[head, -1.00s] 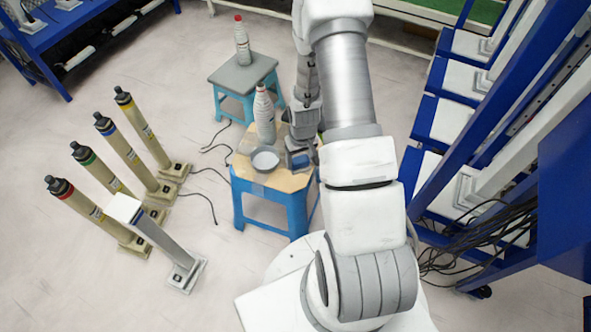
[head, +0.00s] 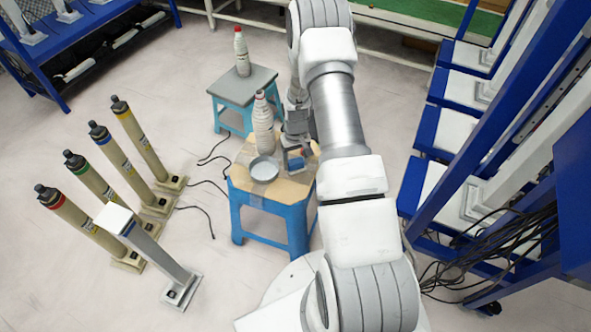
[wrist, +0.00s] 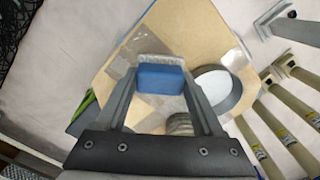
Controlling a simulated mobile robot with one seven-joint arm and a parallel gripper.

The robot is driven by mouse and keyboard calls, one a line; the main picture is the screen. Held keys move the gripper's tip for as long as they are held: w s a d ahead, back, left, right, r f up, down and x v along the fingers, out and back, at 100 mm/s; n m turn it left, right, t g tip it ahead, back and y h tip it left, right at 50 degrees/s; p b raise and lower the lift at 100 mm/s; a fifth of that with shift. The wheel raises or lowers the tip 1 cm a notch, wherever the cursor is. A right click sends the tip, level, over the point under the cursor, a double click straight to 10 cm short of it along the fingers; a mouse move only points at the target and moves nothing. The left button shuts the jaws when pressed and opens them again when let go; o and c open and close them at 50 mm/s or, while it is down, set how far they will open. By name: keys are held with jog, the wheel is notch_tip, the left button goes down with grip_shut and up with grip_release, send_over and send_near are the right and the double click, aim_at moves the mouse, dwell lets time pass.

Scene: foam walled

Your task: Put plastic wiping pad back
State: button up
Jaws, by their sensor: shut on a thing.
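The plastic wiping pad is a small blue block (head: 296,162) with a pale, rough strip along one side. It is at the right part of the wooden-topped blue stool (head: 268,212) in the head view. In the wrist view the pad (wrist: 160,79) sits between the two fingertips. My gripper (head: 296,153) is shut on it, with one finger on each side; it also shows in the wrist view (wrist: 161,75). I cannot tell whether the pad touches the stool top.
A round grey bowl (head: 264,170) and a white bottle (head: 263,125) stand on the same stool, left of my gripper. A second stool (head: 243,87) behind holds another bottle (head: 242,52). Several tan cylinders (head: 140,140) stand at left. Blue racks (head: 480,130) are at right.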

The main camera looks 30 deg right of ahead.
aim_at(295, 169)
jog(key=shift+f+b, duration=0.6)
jog(key=shift+f, duration=1.35)
jog(key=shift+f, duration=0.2)
jog(key=o, duration=1.2)
jog(key=shift+r, duration=0.15)
